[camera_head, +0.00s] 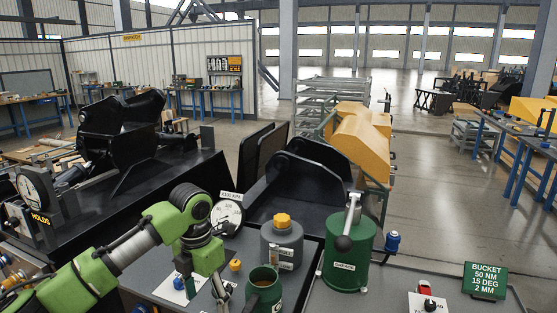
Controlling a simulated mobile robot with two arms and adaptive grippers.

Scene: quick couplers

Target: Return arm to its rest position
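My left arm is green and reaches in from the lower left. Its gripper (219,292) points down over the grey bench, just left of a dark green cup (264,289). The fingers are small and partly cut off by the bottom edge, so I cannot tell whether they are open or shut, or whether they hold anything. My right arm and gripper are not in view.
A green sign (485,280) stands right.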

